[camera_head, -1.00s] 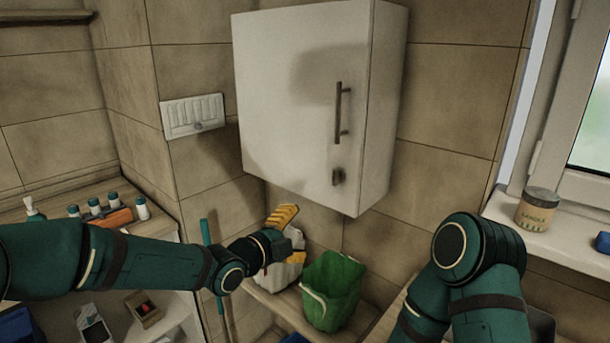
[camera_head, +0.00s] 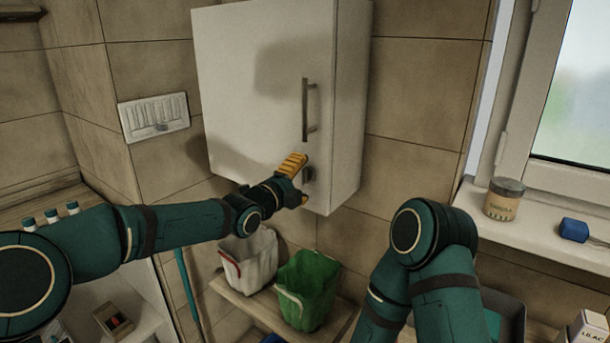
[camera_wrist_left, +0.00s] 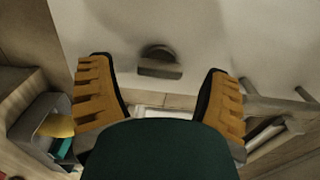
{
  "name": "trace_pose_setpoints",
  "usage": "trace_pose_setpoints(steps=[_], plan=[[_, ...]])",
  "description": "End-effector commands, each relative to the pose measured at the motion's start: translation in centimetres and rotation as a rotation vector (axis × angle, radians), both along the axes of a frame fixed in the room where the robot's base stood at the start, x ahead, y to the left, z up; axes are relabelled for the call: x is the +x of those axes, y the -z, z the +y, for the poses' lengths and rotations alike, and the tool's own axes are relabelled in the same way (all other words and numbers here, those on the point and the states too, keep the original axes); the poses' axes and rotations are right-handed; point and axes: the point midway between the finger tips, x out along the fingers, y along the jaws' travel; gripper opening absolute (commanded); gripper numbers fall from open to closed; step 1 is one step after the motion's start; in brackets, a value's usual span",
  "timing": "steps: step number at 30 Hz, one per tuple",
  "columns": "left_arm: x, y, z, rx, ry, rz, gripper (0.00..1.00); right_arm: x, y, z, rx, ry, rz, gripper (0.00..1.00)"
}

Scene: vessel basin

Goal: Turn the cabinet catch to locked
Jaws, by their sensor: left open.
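The white wall cabinet (camera_head: 255,85) hangs on the tiled wall, its door shut, with a long bar handle (camera_head: 306,110). The small dark catch (camera_head: 309,173) sits below the handle near the door's lower right corner. In the left wrist view the catch (camera_wrist_left: 160,62) shows as a round base with a flat bar lying about level. My left gripper (camera_head: 298,180) is open at the catch, its yellow fingers (camera_wrist_left: 160,100) to either side of it in the picture and apart from it. My right gripper is out of view; only my right arm shows.
A white bin (camera_head: 250,262) and a green bin (camera_head: 307,290) stand on a ledge below the cabinet. A jar (camera_head: 503,199) and a blue object (camera_head: 574,229) are on the windowsill at right. A switch panel (camera_head: 154,117) is on the wall at left.

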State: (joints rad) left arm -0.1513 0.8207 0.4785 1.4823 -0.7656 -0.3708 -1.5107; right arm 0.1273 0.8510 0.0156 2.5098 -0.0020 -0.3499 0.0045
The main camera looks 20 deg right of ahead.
Motion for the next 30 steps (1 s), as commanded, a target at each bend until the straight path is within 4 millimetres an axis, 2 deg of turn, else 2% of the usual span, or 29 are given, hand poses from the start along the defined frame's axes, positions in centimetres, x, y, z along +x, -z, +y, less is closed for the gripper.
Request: trace_pose_setpoints(steps=[6, 17, 21, 23, 30], plan=[[1.1, 0.0, -1.4, 0.000, 0.001, 0.000, 0.78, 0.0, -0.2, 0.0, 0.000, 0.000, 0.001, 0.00], [1.3, 0.0, -1.6, 0.001, 0.000, 0.001, 0.79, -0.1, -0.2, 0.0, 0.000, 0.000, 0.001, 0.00], [1.3, 0.0, -1.6, 0.001, 0.000, 0.001, 0.29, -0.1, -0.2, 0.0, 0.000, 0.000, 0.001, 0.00], [1.3, 0.0, -1.6, 0.001, 0.000, 0.001, 0.10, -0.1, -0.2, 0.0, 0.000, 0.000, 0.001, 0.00], [1.3, 0.0, -1.6, -0.005, 0.000, 0.008, 0.09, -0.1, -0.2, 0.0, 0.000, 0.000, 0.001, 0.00]])
